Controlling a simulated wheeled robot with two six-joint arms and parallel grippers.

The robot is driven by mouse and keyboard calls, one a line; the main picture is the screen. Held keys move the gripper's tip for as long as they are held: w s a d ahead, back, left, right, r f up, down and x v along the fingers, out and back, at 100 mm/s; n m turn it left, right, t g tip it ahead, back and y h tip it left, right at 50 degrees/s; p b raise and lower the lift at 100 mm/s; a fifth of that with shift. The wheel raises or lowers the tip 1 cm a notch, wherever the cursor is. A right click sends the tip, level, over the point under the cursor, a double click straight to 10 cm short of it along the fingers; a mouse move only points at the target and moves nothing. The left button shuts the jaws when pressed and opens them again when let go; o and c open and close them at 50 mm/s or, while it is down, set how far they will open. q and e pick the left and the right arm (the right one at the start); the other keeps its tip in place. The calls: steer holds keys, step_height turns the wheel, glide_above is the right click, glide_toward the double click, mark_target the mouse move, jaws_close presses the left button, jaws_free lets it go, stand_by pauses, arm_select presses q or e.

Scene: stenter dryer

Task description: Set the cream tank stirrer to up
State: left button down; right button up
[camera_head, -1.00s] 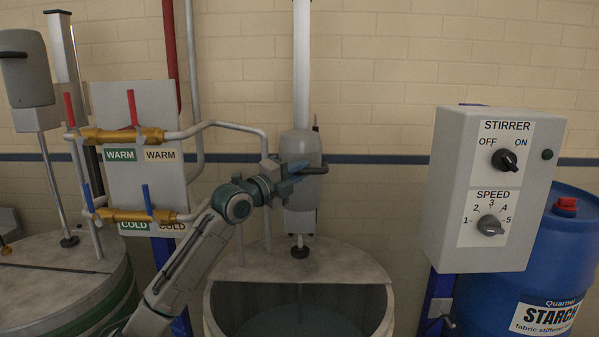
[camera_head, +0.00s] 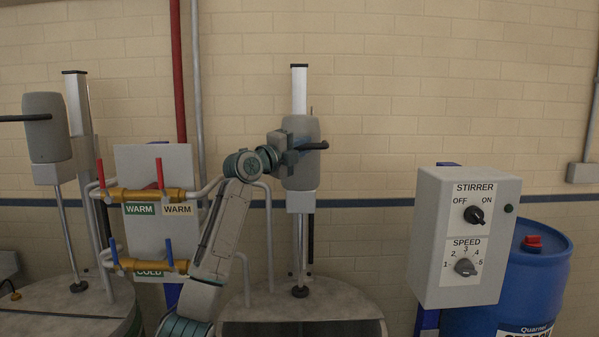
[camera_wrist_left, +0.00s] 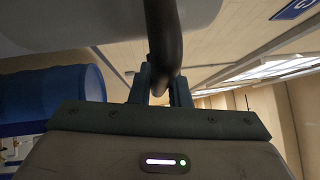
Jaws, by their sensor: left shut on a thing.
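The tank stirrer in the middle of the head view has a grey motor head (camera_head: 303,172) on an upright pale post (camera_head: 299,88). The head sits well above the tank lid (camera_head: 335,303), with a length of shaft showing below it. My left gripper (camera_head: 294,147) is at the head's front, shut on its black handle (camera_head: 313,146). In the left wrist view, the handle (camera_wrist_left: 163,35) runs between my two fingers (camera_wrist_left: 160,88). The tank's colour cannot be told. My right gripper is not in view.
A second stirrer (camera_head: 45,128) stands over another tank at the left. Warm and cold valves (camera_head: 145,196) on pipes are close to my left arm. A control box (camera_head: 467,238) and a blue starch drum (camera_head: 535,265) stand at the right.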

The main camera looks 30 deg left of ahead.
arm_select(q)
step_height(320, 180, up, 8)
steer(key=p, duration=0.3)
steer(key=shift+r, duration=0.75)
steer(key=shift+s+r, duration=0.1)
steer(key=shift+r, duration=0.1)
steer(key=c, duration=1.4)
jaws_free()
steer(key=shift+o, duration=0.2)
steer(key=shift+f, duration=0.2)
